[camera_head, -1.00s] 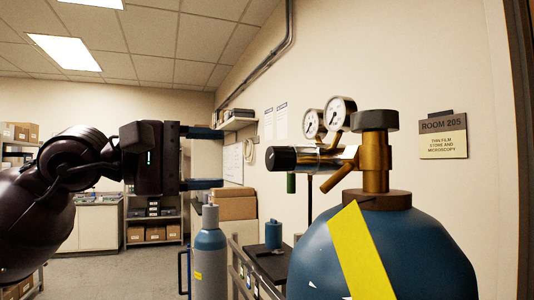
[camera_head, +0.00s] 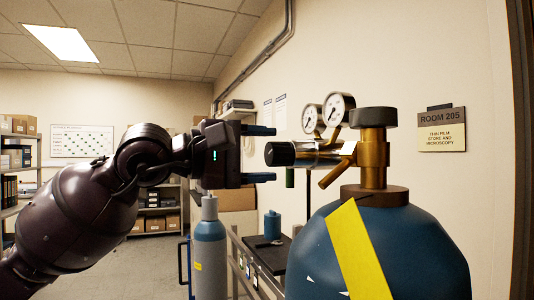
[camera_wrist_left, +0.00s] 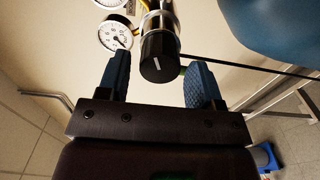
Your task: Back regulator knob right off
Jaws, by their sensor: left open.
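The regulator knob (camera_head: 279,154) is a black cylinder on the left end of the chrome and brass regulator (camera_head: 318,155). The regulator sits on top of a large blue gas cylinder (camera_head: 430,245) with a yellow band. My left gripper (camera_head: 273,154) is open, its blue fingers above and below the knob's left end in the head view. In the left wrist view the knob (camera_wrist_left: 157,60), with a white mark on its face, lies between and ahead of the fingertips. I cannot tell whether a finger touches it. My right gripper is not in view.
Two pressure gauges (camera_head: 338,109) stand above the regulator, close to the upper finger. A black valve cap (camera_head: 373,117) tops the brass valve. A smaller grey-blue cylinder (camera_head: 209,255) stands below my left gripper. A dark bench (camera_head: 267,257) is behind it. The wall is at the right.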

